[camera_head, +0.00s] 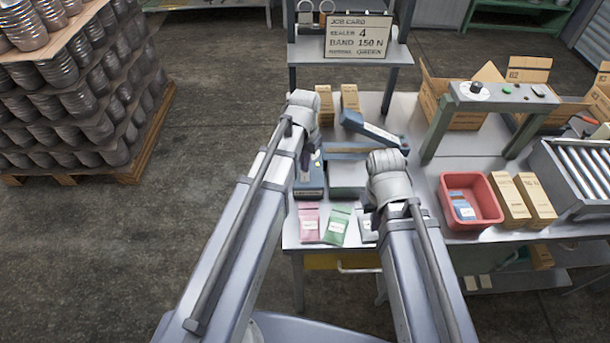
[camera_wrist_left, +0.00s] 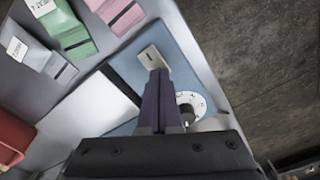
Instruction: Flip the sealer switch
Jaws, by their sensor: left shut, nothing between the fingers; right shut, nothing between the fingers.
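The blue sealer (camera_head: 312,188) stands on the grey bench, its long blue arm (camera_head: 370,130) raised at a slant. In the left wrist view, the sealer's blue top (camera_wrist_left: 180,48) carries a white dial with a dark knob (camera_wrist_left: 187,112) and a small pale plate (camera_wrist_left: 152,57). My left gripper (camera_wrist_left: 156,75) is shut and empty, its fingertips over the sealer top beside the pale plate. I cannot tell whether they touch it. The switch is not clearly visible. My right gripper (camera_head: 370,199) is shut and empty, low over the bench and mostly hidden by its wrist.
Pink (camera_head: 308,224) and green (camera_head: 337,227) pouches lie along the bench's front edge. A red bin (camera_head: 470,200), cartons (camera_head: 510,200) and a green-framed stand (camera_head: 500,92) are to the right. A job card (camera_head: 358,36) stands on the shelf behind. Stacked cans are at left.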

